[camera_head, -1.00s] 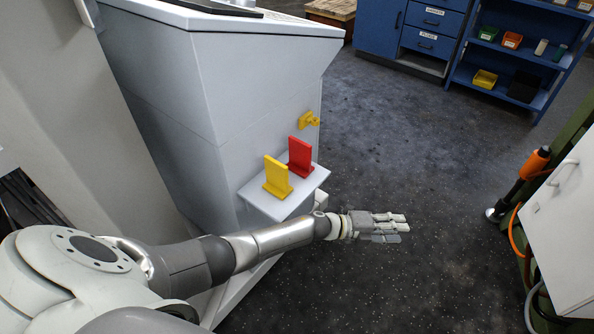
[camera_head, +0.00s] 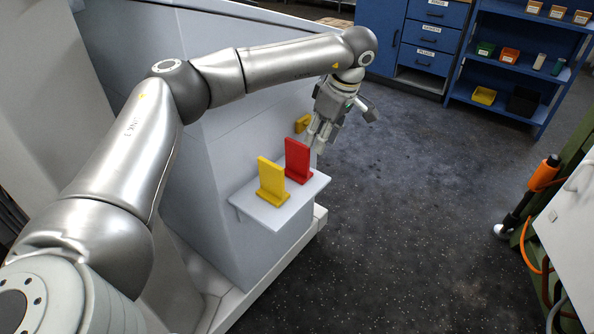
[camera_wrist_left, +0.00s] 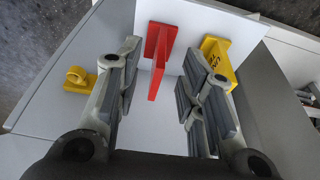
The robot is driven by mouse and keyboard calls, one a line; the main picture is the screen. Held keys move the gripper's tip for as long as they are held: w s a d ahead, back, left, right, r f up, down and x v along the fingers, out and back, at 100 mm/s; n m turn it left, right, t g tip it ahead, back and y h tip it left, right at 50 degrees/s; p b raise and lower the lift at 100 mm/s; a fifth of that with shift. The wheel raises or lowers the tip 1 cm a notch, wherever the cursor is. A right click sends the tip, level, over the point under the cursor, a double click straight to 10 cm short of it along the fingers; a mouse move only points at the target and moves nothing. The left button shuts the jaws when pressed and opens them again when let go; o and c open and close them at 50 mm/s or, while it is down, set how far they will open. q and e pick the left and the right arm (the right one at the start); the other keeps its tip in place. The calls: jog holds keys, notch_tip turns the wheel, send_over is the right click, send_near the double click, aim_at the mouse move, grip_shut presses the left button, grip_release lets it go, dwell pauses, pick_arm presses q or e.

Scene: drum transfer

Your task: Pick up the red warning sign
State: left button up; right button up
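The red warning sign (camera_head: 298,158) stands upright on a small light-grey shelf (camera_head: 275,214) on the side of the grey cabinet. In the left wrist view the red sign (camera_wrist_left: 157,62) shows ahead between the spread fingers. The yellow sign (camera_head: 271,180) stands beside it; in the left wrist view the yellow sign (camera_wrist_left: 216,62) is just past the right finger. My left gripper (camera_head: 319,146) points down just behind and right of the red sign; its fingers are open with nothing held. Whether a fingertip touches the sign cannot be told. My right gripper is not in view.
A yellow bracket (camera_head: 303,123) sticks out of the cabinet wall close to the left gripper. The floor (camera_head: 420,200) to the right is clear.

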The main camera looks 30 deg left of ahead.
aim_at(301, 144)
pick_arm(q)
jog(key=a, duration=0.1)
jog(key=a+r+y, duration=0.1)
jog(key=a, duration=0.1)
jog(key=shift+s+a+r, duration=0.15)
jog(key=shift+s+r, duration=0.05)
jog(key=shift+r, duration=0.1)
jog(key=b+x, duration=0.1)
jog(key=x, duration=0.8)
jog(key=shift+w, duration=0.1)
jog(key=shift+a+f, duration=0.25)
jog(key=shift+f, duration=0.25)
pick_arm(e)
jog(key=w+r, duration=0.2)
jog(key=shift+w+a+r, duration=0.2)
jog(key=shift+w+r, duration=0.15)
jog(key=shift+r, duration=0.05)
pick_arm(q)
grip_shut()
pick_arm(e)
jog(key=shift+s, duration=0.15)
